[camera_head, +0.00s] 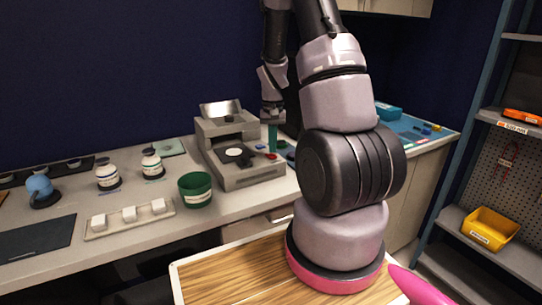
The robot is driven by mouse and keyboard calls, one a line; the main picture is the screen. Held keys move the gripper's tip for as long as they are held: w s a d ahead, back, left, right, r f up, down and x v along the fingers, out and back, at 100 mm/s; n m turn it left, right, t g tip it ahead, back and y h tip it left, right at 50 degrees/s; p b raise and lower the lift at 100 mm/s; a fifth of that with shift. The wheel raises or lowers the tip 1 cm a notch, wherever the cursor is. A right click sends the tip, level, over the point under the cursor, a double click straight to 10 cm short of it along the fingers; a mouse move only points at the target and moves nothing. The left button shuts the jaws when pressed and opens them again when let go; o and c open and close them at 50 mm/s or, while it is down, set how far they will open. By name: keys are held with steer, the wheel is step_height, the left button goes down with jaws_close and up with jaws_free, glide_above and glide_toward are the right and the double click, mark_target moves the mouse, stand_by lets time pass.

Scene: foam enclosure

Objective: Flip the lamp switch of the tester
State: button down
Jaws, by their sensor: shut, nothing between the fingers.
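A grey bench machine (244,178), which looks like the tester, stands on the counter, with a raised back part and a round black and white plate on its front bed. Small green and red parts (270,156) show at its right side. I cannot make out which of them is the lamp switch. My gripper (271,121) is shut and empty, pointing down at the machine's back right. A green upright piece (272,138) shows just below it. I cannot tell whether they touch. My arm hides part of the counter to the right.
Left of the machine are a green cup (195,189), two white jars (107,176), a tray with three white blocks (130,217), a blue jug (40,188) and a dark mat (37,238). A shelf rack with a yellow bin (490,229) stands at right.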

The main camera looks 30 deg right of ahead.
mark_target(273, 156)
steer(key=shift+f, duration=0.9)
stand_by(0.4)
steer(key=shift+r, duration=3.5)
